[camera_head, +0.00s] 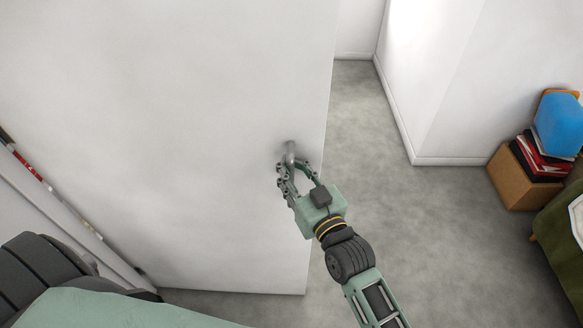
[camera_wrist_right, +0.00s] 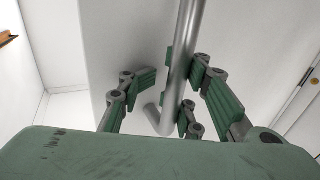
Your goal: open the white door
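The white door (camera_head: 170,130) fills the left and middle of the head view. Its free edge stands clear, with open floor beyond it. A grey metal handle (camera_head: 291,150) sits near that edge. My right gripper (camera_head: 297,172) is at the handle, fingers on both sides of it. In the right wrist view the handle bar (camera_wrist_right: 184,50) runs between the fingers (camera_wrist_right: 170,90). A gap shows between the left finger and the bar; the right-hand fingers are close to it, contact unclear. My left gripper is not in view.
A cardboard box (camera_head: 525,180) with red and black items and a blue object (camera_head: 558,123) on top stands at the right. Green furniture (camera_head: 560,240) is below it. A white wall corner (camera_head: 440,90) stands beyond the door. Grey floor (camera_head: 450,240) between is clear.

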